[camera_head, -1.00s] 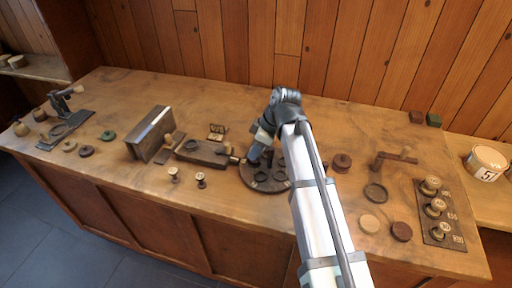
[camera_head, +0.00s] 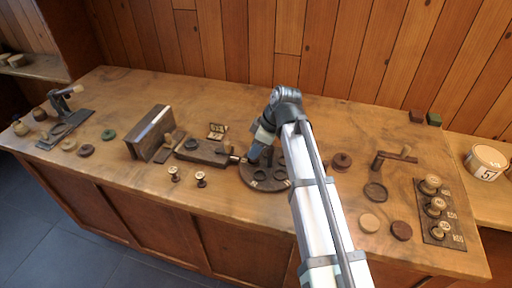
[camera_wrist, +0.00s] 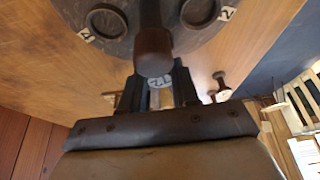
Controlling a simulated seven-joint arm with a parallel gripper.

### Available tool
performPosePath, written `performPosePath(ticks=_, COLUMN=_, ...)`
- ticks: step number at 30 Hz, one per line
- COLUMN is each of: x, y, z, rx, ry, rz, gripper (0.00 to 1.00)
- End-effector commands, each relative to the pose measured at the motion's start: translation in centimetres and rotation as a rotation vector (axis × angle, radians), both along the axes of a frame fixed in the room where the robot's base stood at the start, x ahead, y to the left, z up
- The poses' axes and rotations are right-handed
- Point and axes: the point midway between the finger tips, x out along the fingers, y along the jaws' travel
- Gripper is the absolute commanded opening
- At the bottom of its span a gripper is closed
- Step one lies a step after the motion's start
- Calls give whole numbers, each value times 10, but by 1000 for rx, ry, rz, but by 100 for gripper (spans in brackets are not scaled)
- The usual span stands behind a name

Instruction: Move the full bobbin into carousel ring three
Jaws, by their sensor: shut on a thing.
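The carousel (camera_head: 250,184) is a dark round plate on the bench with several rings. It fills the top of the wrist view (camera_wrist: 115,47), where one tag reads 2. My gripper (camera_head: 251,159) is low over its left part.
A low wooden block (camera_head: 205,154) stands left of the carousel. An upright board (camera_head: 148,132) is further left. A dark lidded knob (camera_head: 341,161), a bracket (camera_head: 388,158) and a rack of tagged spools (camera_head: 437,232) are right.

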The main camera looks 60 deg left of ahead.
Motion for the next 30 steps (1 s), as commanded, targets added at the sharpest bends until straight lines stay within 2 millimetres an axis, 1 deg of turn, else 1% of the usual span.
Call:
performPosePath(ticks=18, x=0, y=0, z=-6, rx=0, ry=0, rz=0, gripper=2)
performPosePath(ticks=30, x=0, y=0, z=-6, rx=0, ry=0, rz=0, gripper=2)
